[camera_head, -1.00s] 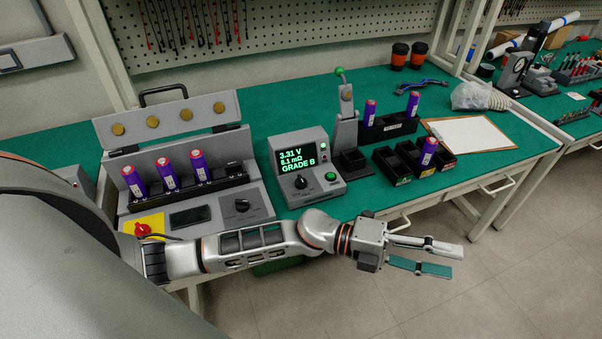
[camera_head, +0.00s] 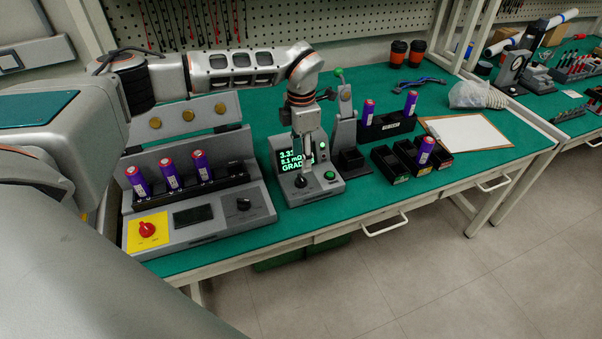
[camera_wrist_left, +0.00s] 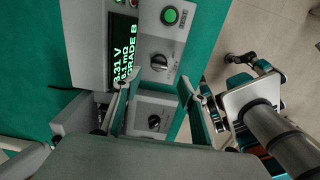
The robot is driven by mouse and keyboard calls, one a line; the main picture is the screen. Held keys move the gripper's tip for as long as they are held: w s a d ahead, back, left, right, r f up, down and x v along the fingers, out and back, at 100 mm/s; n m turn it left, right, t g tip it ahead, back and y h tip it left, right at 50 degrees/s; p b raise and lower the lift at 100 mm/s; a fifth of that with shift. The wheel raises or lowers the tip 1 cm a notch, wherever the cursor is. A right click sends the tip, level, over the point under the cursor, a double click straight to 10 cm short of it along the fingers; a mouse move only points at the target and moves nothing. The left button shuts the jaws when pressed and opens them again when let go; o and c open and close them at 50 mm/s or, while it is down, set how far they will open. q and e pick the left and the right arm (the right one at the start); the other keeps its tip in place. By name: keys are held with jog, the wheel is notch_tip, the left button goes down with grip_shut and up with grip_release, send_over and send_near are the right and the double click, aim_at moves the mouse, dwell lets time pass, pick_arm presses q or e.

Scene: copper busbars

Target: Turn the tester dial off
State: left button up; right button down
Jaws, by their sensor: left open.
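The grey tester (camera_head: 322,186) stands on the green bench, its lit screen (camera_head: 290,163) reading 3.31 V, 8.1 mΩ, GRADE B. Its black dial (camera_head: 301,181) is below the screen, beside a green button (camera_head: 330,175). My left gripper (camera_head: 304,163) points down over the tester front and covers part of the screen. In the left wrist view, the left gripper (camera_wrist_left: 158,82) is open and empty, with the tester dial (camera_wrist_left: 160,63) just beyond its fingertips, apart from them. The dial's setting is too small to tell.
Left of the tester is a grey box (camera_head: 205,227) with a red knob, another black dial (camera_head: 243,204) and several purple cells. To the right stand a press (camera_head: 345,125), black cell bins (camera_head: 392,165) and a clipboard (camera_head: 468,138). The bench front edge is close.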

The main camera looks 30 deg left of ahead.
aim_at(301, 177)
pick_arm(q)
jog(key=shift+f, duration=3.85)
jog(key=c, duration=1.1)
